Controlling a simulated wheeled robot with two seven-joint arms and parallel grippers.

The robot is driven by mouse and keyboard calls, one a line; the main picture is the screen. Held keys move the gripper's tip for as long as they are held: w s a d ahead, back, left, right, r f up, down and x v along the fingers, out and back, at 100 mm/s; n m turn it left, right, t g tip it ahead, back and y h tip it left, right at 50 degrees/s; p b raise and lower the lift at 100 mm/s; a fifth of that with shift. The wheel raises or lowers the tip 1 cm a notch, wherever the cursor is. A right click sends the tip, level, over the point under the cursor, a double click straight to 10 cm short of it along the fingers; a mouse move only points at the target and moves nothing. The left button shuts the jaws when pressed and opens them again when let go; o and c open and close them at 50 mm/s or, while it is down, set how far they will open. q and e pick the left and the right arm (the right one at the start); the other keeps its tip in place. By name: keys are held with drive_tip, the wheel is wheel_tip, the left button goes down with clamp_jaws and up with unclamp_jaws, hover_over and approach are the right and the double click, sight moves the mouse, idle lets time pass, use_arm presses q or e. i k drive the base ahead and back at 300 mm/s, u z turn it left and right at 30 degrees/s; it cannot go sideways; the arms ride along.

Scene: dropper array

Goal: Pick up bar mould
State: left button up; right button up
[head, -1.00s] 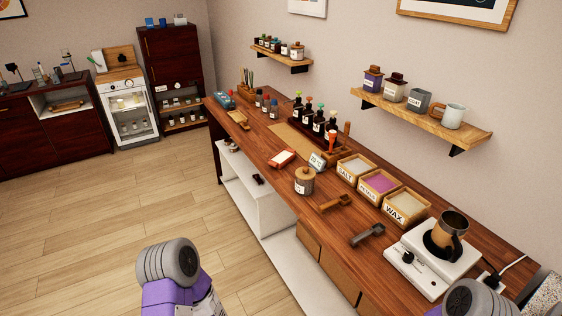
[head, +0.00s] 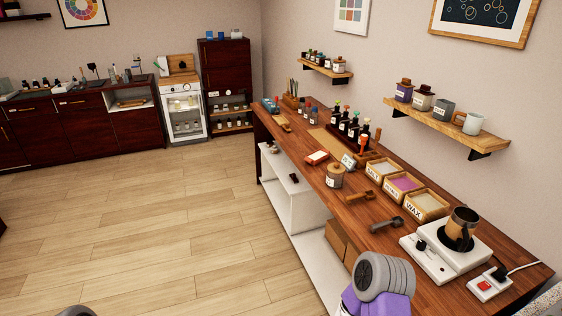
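I cannot pick out a bar mould with certainty. A small wooden tray-like piece (head: 283,124) lies at the far end of the long wooden bench (head: 412,276). Another wooden item (head: 131,103) lies in the open white niche of the dark red cabinet at the back left. Both are too small to identify. A grey and purple link of my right arm shows at the bottom right, in front of the bench. Only a grey tip of my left arm shows at the bottom left edge. Neither gripper's fingers are in view.
The bench holds a hot plate (head: 431,261) with a pot (head: 461,228), wax box (head: 424,208), two scoops, a lidded jar (head: 335,176) and dropper bottles. A white shelf unit (head: 292,212) stands below. The wooden floor (head: 170,225) to the left is clear.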

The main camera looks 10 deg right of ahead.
sight(318, 156)
drive_tip(key=u, duration=0.6)
drive_tip(key=i, duration=3.2)
drive_tip(key=z, duration=1.65)
drive_tip(key=i, duration=0.75)
drive_tip(key=z, duration=0.7)
